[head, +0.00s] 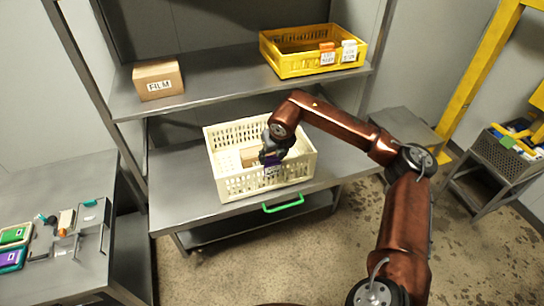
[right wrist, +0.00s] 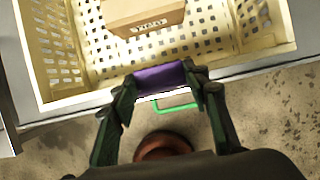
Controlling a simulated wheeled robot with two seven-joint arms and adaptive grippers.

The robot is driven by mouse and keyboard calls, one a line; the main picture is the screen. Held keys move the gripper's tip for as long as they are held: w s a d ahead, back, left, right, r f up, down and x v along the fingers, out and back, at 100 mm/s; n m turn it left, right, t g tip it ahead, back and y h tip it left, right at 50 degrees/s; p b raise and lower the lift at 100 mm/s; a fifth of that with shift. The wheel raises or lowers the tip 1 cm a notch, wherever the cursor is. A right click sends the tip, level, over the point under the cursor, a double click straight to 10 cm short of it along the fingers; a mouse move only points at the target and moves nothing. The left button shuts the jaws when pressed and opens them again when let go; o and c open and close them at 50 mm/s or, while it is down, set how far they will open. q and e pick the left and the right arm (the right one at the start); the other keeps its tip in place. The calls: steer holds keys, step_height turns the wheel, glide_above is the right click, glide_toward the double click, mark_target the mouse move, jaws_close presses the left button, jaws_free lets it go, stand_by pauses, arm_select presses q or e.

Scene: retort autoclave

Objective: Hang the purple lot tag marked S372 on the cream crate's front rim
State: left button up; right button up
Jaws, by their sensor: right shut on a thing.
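The cream crate (head: 238,187) stands on the lower shelf of the grey rack, with its front rim facing me. The right wrist view shows its front rim (right wrist: 85,97) too. My right gripper (head: 271,160) is at the crate's front rim, shut on the purple tag (right wrist: 160,76). In the right wrist view the tag spans between the two fingertips, over the line of the front rim. I cannot tell whether it touches the rim. Its marking is not readable. In the head view the tag (head: 272,159) is partly covered by the fingers. My left gripper is out of view.
A cardboard box (right wrist: 143,15) lies inside the cream crate. A yellow crate (head: 313,55) with orange and white tags and a box marked FILM (head: 157,80) stand on the upper shelf. A green handle (head: 283,204) is below the cream crate. Green and purple items (head: 14,248) lie on the left table.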

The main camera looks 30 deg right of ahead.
steer(key=shift+f, duration=0.25)
steer(key=o, duration=1)
steer(key=v, duration=1.2)
